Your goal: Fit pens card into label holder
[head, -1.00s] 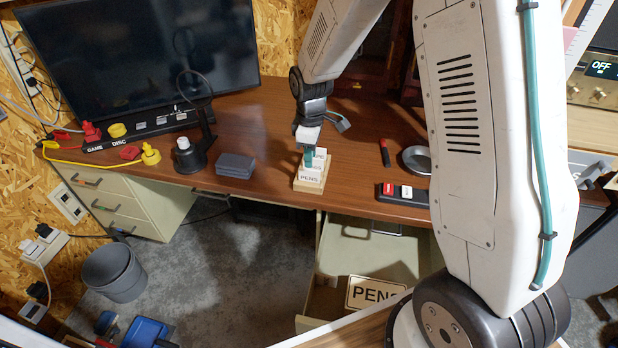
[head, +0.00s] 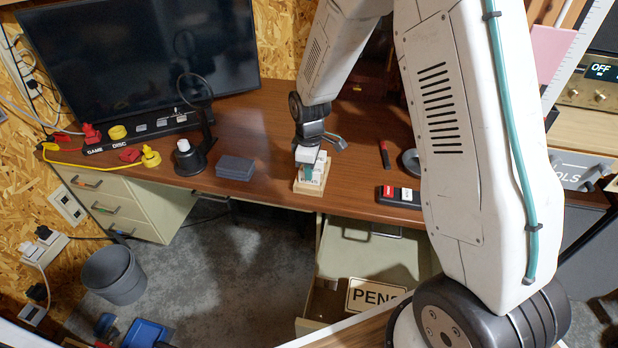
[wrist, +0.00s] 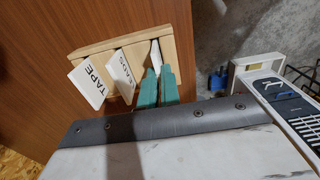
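A small wooden rack (head: 309,189) on the desk holds several white cards. It also shows in the wrist view (wrist: 118,42), with a TAPE card (wrist: 86,84), a middle card (wrist: 121,74) with dark lettering and a third card (wrist: 155,52) seen nearly edge-on. My gripper (head: 307,172) is down at the rack, pointing at the third card. In the wrist view its two teal fingers (wrist: 158,72) lie on either side of this card with a narrow gap. I cannot tell whether they touch it. A PENS plate (head: 373,296) shows at the open drawer (head: 352,259) below the desk.
A grey block (head: 235,167) and a black stand (head: 190,160) are left of the rack. A black switch box (head: 398,197), a red pen-like item (head: 385,155) and a grey round dish (head: 411,161) are to its right. A monitor (head: 140,60) stands behind. Desk front edge is close to the rack.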

